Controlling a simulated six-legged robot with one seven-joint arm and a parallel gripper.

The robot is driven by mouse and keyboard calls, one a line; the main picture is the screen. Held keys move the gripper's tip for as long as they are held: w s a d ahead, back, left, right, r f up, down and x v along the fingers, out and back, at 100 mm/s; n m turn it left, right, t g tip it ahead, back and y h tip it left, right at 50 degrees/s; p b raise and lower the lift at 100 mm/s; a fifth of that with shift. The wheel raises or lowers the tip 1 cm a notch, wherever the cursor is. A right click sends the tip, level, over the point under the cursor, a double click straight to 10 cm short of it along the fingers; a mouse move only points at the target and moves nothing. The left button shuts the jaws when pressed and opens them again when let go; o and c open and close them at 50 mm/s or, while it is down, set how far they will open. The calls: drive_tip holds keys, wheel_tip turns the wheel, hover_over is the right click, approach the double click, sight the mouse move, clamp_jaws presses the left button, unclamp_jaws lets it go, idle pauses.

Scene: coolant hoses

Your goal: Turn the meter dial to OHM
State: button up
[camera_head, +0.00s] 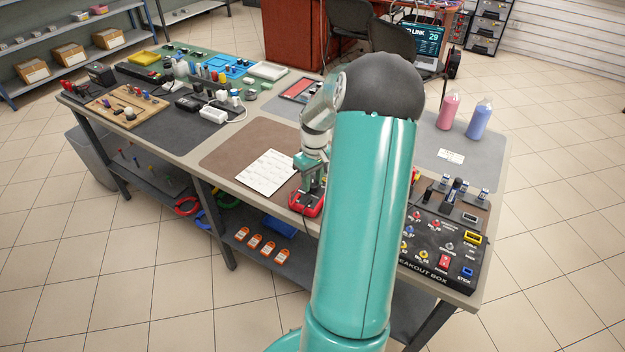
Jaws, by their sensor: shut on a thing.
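The red meter (305,206) lies near the front edge of the workbench, just right of a white printed sheet. My gripper (311,187) points down onto the meter from above and is shut on its dial. The dial and its markings are hidden under the gripper, so I cannot read its setting. My teal arm covers the area right of the meter.
The white sheet (265,172) lies on a brown mat (225,148). A black breakout box (440,245) stands at the right end. Pink (449,111) and blue (480,118) bottles stand at the back right. Tools and trays crowd the left bench.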

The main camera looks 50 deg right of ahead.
sight(315, 183)
drive_tip(key=m, duration=0.4)
drive_tip(key=shift+m, duration=2.5)
drive_tip(key=shift+s, duration=0.1)
drive_tip(key=o, duration=1)
drive_tip(key=r, duration=1.3)
drive_tip(key=shift+s+d+r, duration=0.15)
drive_tip(key=shift+s+r, duration=0.1)
drive_tip(key=shift+r, duration=0.15)
